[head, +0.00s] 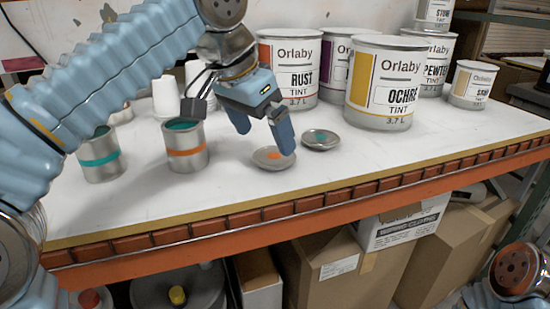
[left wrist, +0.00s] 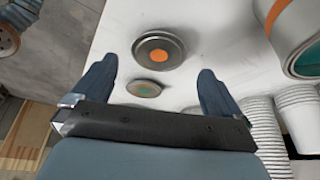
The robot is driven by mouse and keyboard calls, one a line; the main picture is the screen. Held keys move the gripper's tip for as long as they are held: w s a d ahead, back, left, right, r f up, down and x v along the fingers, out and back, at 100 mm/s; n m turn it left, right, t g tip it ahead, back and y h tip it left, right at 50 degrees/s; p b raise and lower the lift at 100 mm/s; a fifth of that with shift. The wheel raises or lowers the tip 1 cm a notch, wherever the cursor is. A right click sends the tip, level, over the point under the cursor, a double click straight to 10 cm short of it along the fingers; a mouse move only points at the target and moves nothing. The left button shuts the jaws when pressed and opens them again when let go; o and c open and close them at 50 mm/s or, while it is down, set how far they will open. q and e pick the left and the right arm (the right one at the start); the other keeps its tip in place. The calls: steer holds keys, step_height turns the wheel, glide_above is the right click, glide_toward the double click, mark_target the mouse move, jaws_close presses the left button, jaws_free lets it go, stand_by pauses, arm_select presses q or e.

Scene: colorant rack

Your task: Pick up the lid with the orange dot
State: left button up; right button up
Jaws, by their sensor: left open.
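The lid with the orange dot (head: 263,160) is a shallow round metal lid lying on the white tabletop, right of the orange-banded can. It also shows in the left wrist view (left wrist: 148,43), with the dot facing up. My left gripper (head: 264,138) is open and empty, its fingers pointing down above the lid; the right finger overlaps the lid's edge in the head view. In the left wrist view the lid lies between and beyond the two fingertips (left wrist: 158,72). A second lid with a teal dot (head: 320,139) lies close by, also between the fingers in the wrist view (left wrist: 144,89). My right gripper is out of view.
An open can with an orange band (head: 187,151) and one with a teal band (head: 100,160) stand left. White cups (head: 166,96) are behind. Large tint cans, including OCHRE (head: 385,85), stand at the back right. The table's front edge (head: 230,221) is near; the table front is clear.

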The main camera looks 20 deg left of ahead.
mark_target(274, 156)
arm_select(q)
steer(key=x, duration=0.4)
steer(key=shift+w+d+f, duration=0.15)
steer(key=shift+d+f, duration=0.05)
steer(key=shift+f, duration=0.15)
steer(key=shift+c, duration=0.3)
steer(key=c, duration=0.8)
